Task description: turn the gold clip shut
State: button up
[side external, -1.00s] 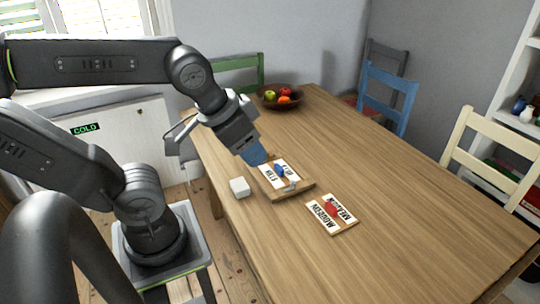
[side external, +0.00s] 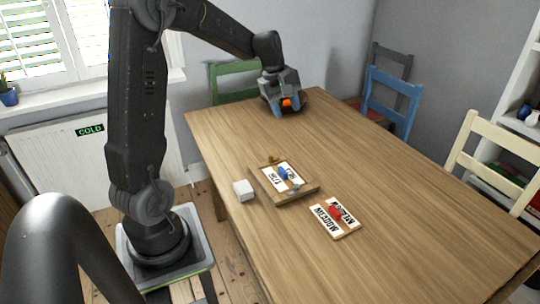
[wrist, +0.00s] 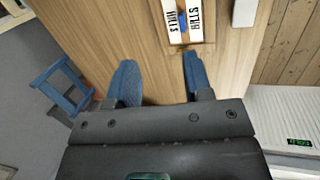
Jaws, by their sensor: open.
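A small gold clip (side external: 273,159) sits at the far edge of a wooden board (side external: 309,189). The board carries white lettered strips, a blue piece (side external: 283,173) and a small silvery clip (side external: 293,189) near its front edge. How far the gold clip is turned is too small to tell. My gripper (side external: 281,108) is open with blue fingers, at the table's far end by the fruit bowl, well away from the board. In the wrist view, the open fingers (wrist: 158,75) have bare table between them, and the board (wrist: 208,28) shows beyond them.
The fruit bowl (side external: 311,102), with an orange fruit visible, is partly hidden behind my gripper. A white block (side external: 244,190) lies left of the board. A second lettered board with a red piece (side external: 336,212) lies in front. Chairs stand around the table; its right side is clear.

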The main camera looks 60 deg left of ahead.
jog(key=a+f+n, duration=0.5)
jog(key=a+f, duration=0.1)
jog(key=a, duration=0.3)
jog(key=n+h, duration=0.2)
jog(key=n, duration=0.3)
send_near(271, 156)
jog(key=shift+t, duration=0.3)
jog(key=x, duration=0.9)
jog(key=shift+s+a+f, duration=0.1)
jog(key=shift+s+f, duration=0.05)
jog(key=shift+f, duration=0.1)
jog(key=shift+c, duration=0.4)
jog(key=shift+y, duration=0.3)
grip_shut()
